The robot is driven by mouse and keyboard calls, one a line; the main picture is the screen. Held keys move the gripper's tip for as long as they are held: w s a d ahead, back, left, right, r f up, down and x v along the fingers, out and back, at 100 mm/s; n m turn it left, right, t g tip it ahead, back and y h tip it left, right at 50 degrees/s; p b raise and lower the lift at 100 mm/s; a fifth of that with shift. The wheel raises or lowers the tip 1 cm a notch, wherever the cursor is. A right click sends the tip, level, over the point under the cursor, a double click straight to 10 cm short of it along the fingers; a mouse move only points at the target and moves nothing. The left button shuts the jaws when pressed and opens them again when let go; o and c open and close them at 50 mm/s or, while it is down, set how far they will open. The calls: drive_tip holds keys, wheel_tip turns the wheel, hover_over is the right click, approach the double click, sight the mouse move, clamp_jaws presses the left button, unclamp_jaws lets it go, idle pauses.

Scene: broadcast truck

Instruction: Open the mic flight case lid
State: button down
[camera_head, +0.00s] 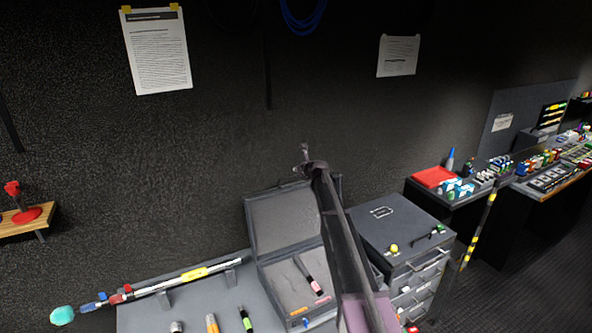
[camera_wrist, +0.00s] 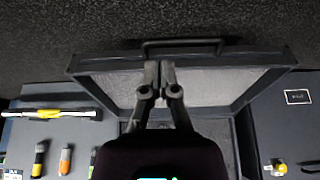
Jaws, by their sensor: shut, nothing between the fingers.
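The mic flight case (camera_head: 272,288) stands on the grey counter with its lid (camera_head: 278,226) raised, standing up at the back of the case. In the wrist view the lid (camera_wrist: 215,88) shows its pale inner lining, with a dark handle (camera_wrist: 183,43) on its far edge. My gripper (camera_head: 303,158) is shut and empty. In the head view it appears above the lid's top edge, and my arm covers the right part of the case. In the wrist view my gripper (camera_wrist: 160,66) overlaps the lid; I cannot tell whether it touches it.
A microphone (camera_head: 311,284) with a pink band lies inside the case. A drawer cabinet (camera_head: 398,238) stands close on the right. The dark wall is behind.

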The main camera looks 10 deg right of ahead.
drive_tip(key=shift+s+d+r+p, duration=0.1)
drive_tip(key=shift+s+r+p, duration=0.15)
drive_tip(key=shift+r+p, duration=0.3)
drive_tip(key=shift+s+d+r+p, duration=0.1)
drive_tip(key=shift+s+r+p, duration=0.2)
drive_tip(key=shift+r, duration=0.35)
drive_tip(key=s+a+f+n+g+b, duration=0.1)
drive_tip(key=s+f+n+g+b, duration=0.1)
drive_tip(key=s+f+n+b, duration=0.5)
drive_tip(key=s+a+f+n+g, duration=0.15)
drive_tip(key=s+f+n, duration=0.3)
drive_tip(key=s, duration=0.65)
drive_tip(key=s+f+n+g+b, duration=0.3)
drive_tip(key=s+f+n+b, duration=0.15)
drive_tip(key=s+f, duration=0.35)
drive_tip(key=s+d+f+n+g+h+b, duration=0.1)
drive_tip(key=s+f+n+g+b, duration=0.1)
drive_tip(key=s, duration=0.8)
drive_tip(key=s+d+f+n+g+h+b, duration=0.1)
drive_tip(key=s+f+n+b, duration=0.3)
drive_tip(key=s+f+n, duration=0.2)
drive_tip(key=s+d+f+n+g+h+b, duration=0.1)
drive_tip(key=s+f+n+g+h+b, duration=0.1)
drive_tip(key=s+n, duration=0.6)
drive_tip(key=s+f+b, duration=0.1)
drive_tip(key=s+f, duration=0.1)
drive_tip(key=s, duration=0.4)
drive_tip(key=shift+s+f+g, duration=0.2)
drive_tip(key=shift+s+g, duration=0.15)
drive_tip(key=shift+s, duration=0.05)
